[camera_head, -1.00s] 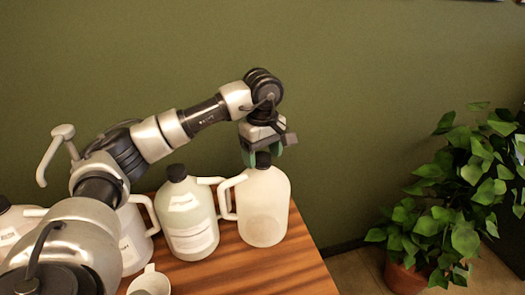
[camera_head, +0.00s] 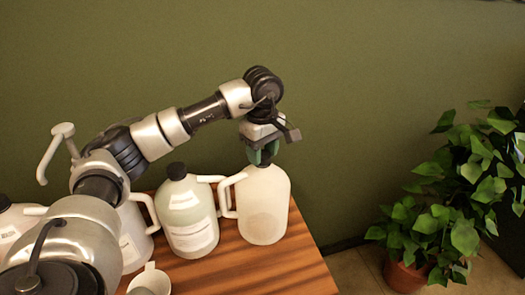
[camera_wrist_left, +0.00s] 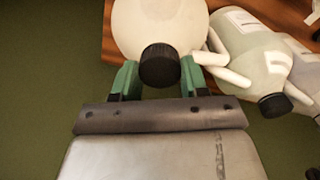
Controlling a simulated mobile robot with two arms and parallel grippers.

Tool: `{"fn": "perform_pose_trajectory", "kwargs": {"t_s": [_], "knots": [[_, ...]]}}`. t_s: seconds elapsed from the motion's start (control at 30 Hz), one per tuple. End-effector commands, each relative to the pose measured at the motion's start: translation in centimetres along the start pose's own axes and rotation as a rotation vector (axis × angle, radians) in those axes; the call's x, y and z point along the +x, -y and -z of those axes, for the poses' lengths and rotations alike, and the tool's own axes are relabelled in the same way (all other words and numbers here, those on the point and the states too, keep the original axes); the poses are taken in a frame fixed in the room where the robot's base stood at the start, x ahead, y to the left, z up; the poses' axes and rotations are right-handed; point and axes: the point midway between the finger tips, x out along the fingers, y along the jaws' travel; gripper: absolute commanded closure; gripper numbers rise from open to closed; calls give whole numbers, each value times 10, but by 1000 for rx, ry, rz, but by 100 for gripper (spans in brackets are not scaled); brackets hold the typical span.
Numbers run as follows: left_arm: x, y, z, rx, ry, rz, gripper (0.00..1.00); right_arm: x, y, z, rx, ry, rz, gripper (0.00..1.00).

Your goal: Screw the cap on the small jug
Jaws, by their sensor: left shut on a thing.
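The small jug (camera_head: 263,208) is a pale, translucent jug with a handle, upright at the right end of the row on the wooden table. Its black cap (camera_wrist_left: 160,66) sits at the mouth; I cannot tell how tightly it is seated. My left gripper (camera_head: 263,161) points down over the jug's top, its green fingers shut on the cap. In the left wrist view the fingers (camera_wrist_left: 158,78) are on either side of the cap. In the head view the fingers mostly hide the cap. My right gripper is not in view.
A labelled jug with a black cap (camera_head: 190,215) stands just left, its handle close to the small jug's. More white jugs and a small white cup (camera_head: 150,281) are further left. The wooden table (camera_head: 270,272) is clear in front. A potted plant (camera_head: 405,275) stands to the right.

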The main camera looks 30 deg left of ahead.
Motion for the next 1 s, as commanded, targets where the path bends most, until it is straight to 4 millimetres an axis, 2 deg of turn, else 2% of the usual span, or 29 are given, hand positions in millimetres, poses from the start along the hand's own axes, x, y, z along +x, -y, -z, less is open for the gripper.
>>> {"fn": "perform_pose_trajectory", "kwargs": {"t_s": [0.13, 0.23, 0.77, 0.8, 0.93, 1.0], "knots": [[0, 0, 0, 21, 0, 0, 84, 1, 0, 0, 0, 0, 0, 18], [1, 0, 0, 125, -1, 0, 84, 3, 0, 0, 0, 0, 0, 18], [2, 0, 0, 960, -1, 0, 84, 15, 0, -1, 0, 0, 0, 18], [0, 0, 0, 946, -1, 1, 50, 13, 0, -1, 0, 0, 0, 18], [0, 0, 0, 943, 0, 1, 30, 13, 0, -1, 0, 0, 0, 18], [0, 0, 0, 942, 0, 0, 26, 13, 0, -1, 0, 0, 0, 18]]}}
